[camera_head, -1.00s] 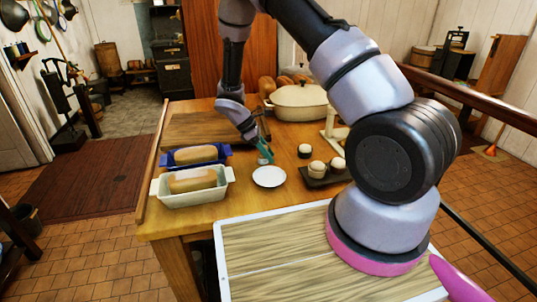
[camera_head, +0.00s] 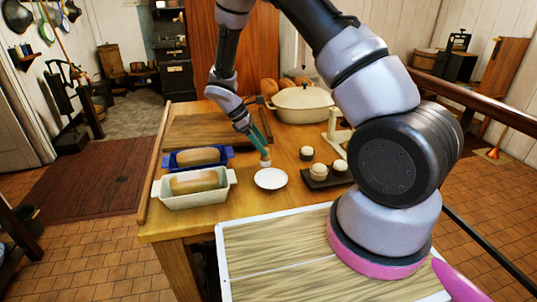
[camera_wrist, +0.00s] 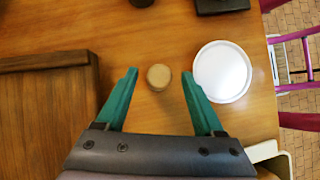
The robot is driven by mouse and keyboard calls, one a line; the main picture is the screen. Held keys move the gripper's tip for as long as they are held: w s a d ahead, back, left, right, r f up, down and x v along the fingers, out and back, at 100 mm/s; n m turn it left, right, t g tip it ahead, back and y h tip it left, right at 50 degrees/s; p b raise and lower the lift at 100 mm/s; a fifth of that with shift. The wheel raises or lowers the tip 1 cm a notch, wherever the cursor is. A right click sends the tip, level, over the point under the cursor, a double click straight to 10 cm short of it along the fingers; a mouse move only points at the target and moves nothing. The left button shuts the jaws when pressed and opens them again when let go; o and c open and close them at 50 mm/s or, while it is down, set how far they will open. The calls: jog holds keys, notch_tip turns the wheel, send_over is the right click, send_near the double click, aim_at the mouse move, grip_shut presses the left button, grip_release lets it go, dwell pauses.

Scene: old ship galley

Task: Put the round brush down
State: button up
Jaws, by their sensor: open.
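The round brush (camera_head: 265,162) is a small, pale, round piece standing on the wooden table, just behind the white saucer (camera_head: 270,179). In the wrist view the brush (camera_wrist: 159,77) shows from above as a tan disc, left of the saucer (camera_wrist: 222,71) and apart from it. My gripper (camera_head: 268,147) is open, its green fingers pointing down above the brush. In the wrist view the fingertips (camera_wrist: 160,73) lie either side of the brush with clear gaps, touching nothing.
Two loaf dishes, one blue (camera_head: 228,153) and one cream (camera_head: 195,200), stand left of the saucer. A dark tray (camera_head: 314,184) with round pieces lies right. A wooden board (camera_wrist: 45,110) lies left of my gripper. A lidded cream pot (camera_head: 302,104) stands behind.

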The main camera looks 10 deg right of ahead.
jog(key=s+v, duration=0.1)
jog(key=v, duration=0.5)
notch_tip(320, 180, up, 13)
jog(key=m+t+y, duration=0.1)
jog(key=m+y, duration=0.2)
jog(key=m, duration=0.2)
send_over(264, 160)
jog(key=s+d+r+m+t+y, duration=0.2)
jog(key=s+d+r+m+t, duration=0.1)
jog(key=s+r+m, duration=0.4)
jog(key=s+d+r+m+t+y, duration=0.3)
jog(key=s+r+m, duration=0.4)
jog(key=s+r, duration=0.6)
jog(key=shift+s+d+t, duration=0.25)
jog(key=shift+d+t, duration=0.05)
jog(key=shift+t, duration=0.6)
